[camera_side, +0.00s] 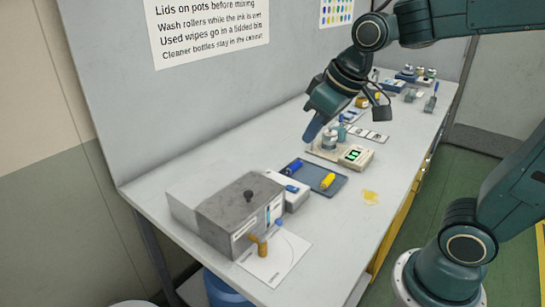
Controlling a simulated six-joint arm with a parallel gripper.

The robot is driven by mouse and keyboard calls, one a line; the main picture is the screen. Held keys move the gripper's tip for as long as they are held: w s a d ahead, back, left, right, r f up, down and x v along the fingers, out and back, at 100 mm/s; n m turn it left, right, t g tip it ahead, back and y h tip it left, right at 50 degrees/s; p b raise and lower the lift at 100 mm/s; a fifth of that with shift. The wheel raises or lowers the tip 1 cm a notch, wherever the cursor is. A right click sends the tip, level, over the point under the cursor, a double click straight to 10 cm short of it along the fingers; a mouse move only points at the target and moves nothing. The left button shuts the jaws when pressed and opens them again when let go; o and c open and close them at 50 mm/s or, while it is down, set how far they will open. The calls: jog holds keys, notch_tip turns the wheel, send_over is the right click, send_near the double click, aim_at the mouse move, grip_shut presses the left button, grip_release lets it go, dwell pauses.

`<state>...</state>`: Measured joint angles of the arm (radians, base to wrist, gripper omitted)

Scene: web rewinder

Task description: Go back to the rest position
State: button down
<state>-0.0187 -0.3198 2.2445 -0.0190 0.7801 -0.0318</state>
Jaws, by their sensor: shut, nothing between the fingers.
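My gripper (313,128) points down and to the left above the bench, at the lower end of my dark green arm. Its fingers look blue and closed together, with nothing seen between them. Below and just right of it is a scale (355,156) with a lit green display, with a grey pot (329,140) at its left end. The fingertips appear above and to the left of the pot; I cannot tell the exact gap.
A dark blue tray (313,178) holds a yellow cylinder (328,181) and a blue item. A grey box (240,212) with a black knob stands at the near end. Several small items crowd the far end. A wall sign (207,27) hangs behind.

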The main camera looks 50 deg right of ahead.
jog(key=s+f, duration=0.1)
jog(key=s, duration=1.1)
jog(key=shift+s+d+m+t, duration=0.15)
jog(key=shift+d+m+t, duration=0.15)
jog(key=shift+d+m, duration=0.15)
